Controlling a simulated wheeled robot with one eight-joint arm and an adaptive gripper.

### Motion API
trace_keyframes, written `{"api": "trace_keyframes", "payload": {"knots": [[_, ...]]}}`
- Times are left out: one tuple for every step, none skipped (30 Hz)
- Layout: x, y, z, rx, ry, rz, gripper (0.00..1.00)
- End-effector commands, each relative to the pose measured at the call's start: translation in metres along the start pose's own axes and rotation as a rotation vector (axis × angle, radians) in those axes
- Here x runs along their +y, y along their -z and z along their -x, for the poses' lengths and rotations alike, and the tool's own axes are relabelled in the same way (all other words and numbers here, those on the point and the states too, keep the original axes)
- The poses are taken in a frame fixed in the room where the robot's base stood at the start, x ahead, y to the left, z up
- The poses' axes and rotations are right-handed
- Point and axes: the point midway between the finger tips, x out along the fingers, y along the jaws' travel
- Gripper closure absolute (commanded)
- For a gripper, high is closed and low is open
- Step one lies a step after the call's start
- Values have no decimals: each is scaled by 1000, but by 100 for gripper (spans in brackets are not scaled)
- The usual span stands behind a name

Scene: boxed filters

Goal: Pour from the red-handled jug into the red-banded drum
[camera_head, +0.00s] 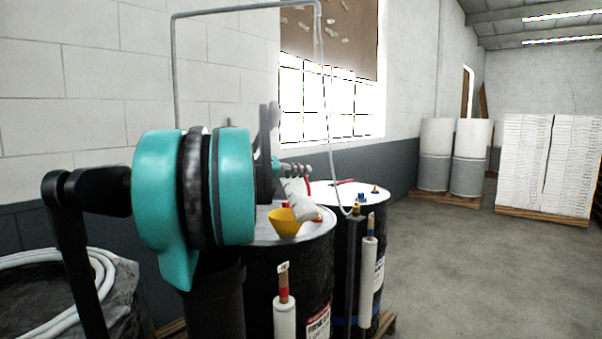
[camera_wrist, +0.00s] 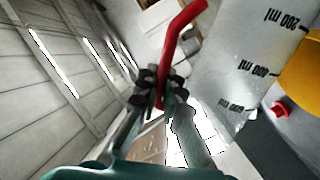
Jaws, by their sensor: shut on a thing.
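The jug (camera_head: 298,193) is whitish and translucent, and it is tilted over the near drum. Its red handle (camera_wrist: 184,38) and its black ml marks show in the wrist view, where the jug body (camera_wrist: 232,75) fills the upper right. My gripper (camera_wrist: 160,92) is shut on the handle. A yellow funnel (camera_head: 284,224) sits on top of the near black drum (camera_head: 262,278), which has a red-edged label low down. The funnel (camera_wrist: 300,75) is beside the jug in the wrist view. I see no liquid, and the jug's mouth is not clear. My arm hides part of the drum.
A second black drum (camera_head: 344,260) with blue marks stands just behind. A thin grey pipe frame (camera_head: 326,100) rises near the drums. White rolls on posts (camera_head: 284,318) stand in front. Coiled white hose (camera_head: 60,262) lies at left. The floor (camera_head: 460,270) at right is clear.

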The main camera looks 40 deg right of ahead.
Motion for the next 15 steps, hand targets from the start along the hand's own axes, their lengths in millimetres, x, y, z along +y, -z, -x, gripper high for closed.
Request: {"api": "trace_keyframes", "payload": {"knots": [[2,-2,0,4,-1,-27,100],[3,-2,0,6,-1,-43,100],[4,-3,0,9,0,-61,100],[4,-3,1,11,0,-72,100],[4,-3,1,12,0,-81,100],[5,-3,1,14,0,-89,100],[5,-4,1,15,0,-93,100],[5,-4,1,15,0,-95,100],[5,-3,1,15,0,-96,100],[5,-3,1,15,0,-96,100],[5,-3,1,15,0,-96,100],[5,-3,1,15,0,-95,100],[5,-3,1,15,0,-95,100],[5,-3,1,15,0,-95,100],[5,-4,1,16,0,-99,100]]}}
